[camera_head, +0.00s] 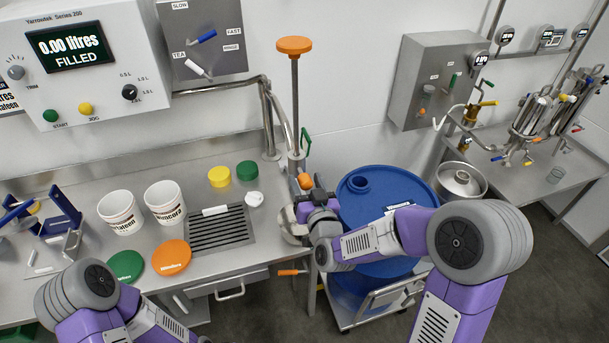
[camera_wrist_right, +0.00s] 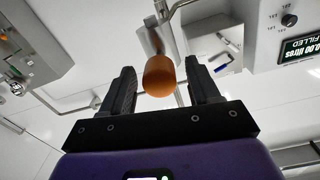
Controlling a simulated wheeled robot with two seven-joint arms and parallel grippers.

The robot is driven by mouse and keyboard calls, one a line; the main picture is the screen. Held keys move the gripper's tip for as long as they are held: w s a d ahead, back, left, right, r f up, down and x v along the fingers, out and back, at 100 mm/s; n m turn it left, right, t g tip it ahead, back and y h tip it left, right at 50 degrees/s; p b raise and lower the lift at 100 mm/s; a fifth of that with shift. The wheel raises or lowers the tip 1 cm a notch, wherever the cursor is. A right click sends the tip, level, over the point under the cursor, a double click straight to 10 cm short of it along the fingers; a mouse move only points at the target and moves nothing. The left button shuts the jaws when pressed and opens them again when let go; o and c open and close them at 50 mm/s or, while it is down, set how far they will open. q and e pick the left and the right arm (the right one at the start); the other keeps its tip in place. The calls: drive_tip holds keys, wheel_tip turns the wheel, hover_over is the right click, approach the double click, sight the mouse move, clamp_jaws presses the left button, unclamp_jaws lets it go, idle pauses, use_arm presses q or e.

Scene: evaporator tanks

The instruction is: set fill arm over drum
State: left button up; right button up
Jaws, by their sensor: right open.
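The fill arm appears to be the upright steel pipe (camera_head: 295,95), with an orange cap (camera_head: 294,45) on top and an orange handle (camera_head: 304,181) low down. The blue drum (camera_head: 378,184) stands on a trolley to the right of the pipe. Its raised round opening (camera_head: 358,185) is at the upper left of its lid. My right gripper (camera_head: 302,193) is at the orange handle, its fingers partly hidden. In the right wrist view, its open jaws (camera_wrist_right: 160,78) have the rounded orange handle end between them, with gaps either side. My left gripper is not in view.
The steel bench left of the drum holds two white buckets (camera_head: 122,215), orange and green lids (camera_head: 171,257), and a dark drain grate (camera_head: 218,230). The control box (camera_head: 88,55) reads "0.00 litres FILLED". A steel pot (camera_head: 460,180) stands right of the drum.

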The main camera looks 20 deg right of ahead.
drive_tip(key=shift+w, duration=0.85)
drive_tip(key=shift+c, duration=0.2)
clamp_jaws()
